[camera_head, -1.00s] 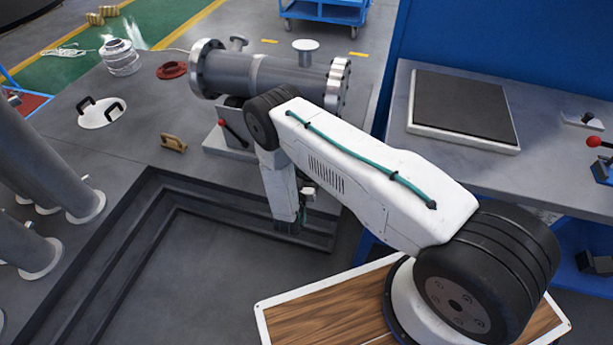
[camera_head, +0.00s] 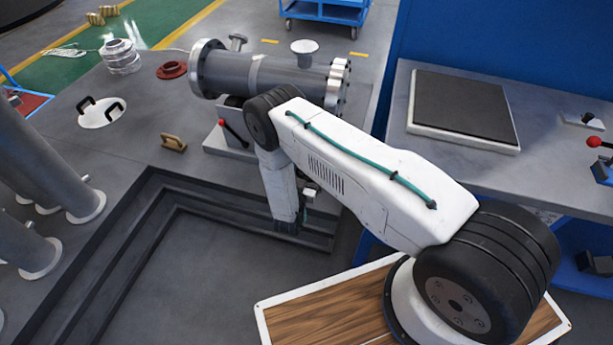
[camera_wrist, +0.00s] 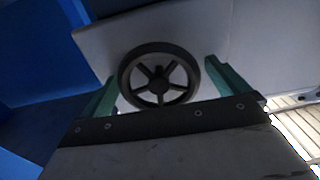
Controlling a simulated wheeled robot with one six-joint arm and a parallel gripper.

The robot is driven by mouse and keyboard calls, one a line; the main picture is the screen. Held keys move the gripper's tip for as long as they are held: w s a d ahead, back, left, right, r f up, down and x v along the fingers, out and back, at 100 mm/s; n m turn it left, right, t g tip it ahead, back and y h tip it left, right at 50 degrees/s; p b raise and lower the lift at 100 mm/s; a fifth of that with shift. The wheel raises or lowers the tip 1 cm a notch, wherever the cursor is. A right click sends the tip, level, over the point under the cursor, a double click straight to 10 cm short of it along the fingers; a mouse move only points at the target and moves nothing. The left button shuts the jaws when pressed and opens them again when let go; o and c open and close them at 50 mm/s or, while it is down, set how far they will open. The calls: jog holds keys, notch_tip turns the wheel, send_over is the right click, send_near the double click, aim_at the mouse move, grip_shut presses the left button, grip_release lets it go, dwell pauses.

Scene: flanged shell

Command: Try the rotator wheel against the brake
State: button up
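In the wrist view a dark spoked wheel (camera_wrist: 160,82) stands out from a pale grey face. My gripper (camera_wrist: 160,72) has one green finger on each side of it. The fingers are spread apart, with a narrow gap seeming to show at each side of the rim. In the head view my arm reaches down at the near side of the flanged shell (camera_head: 265,75); the wheel is hidden there. A red-knobbed lever (camera_head: 233,133), perhaps the brake, leans on the shell's stand; it is not visible in the wrist view.
A stepped pit (camera_head: 150,270) lies left of my arm. A bench with a dark pad (camera_head: 462,103) and another red-knobbed lever (camera_head: 598,143) is at the right. A wooden handle (camera_head: 173,143), a white lid (camera_head: 101,112) and a red ring (camera_head: 172,70) lie on the left deck.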

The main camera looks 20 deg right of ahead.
dwell(0.6)
jog(key=v, duration=0.7)
dwell(0.4)
dwell(0.3)
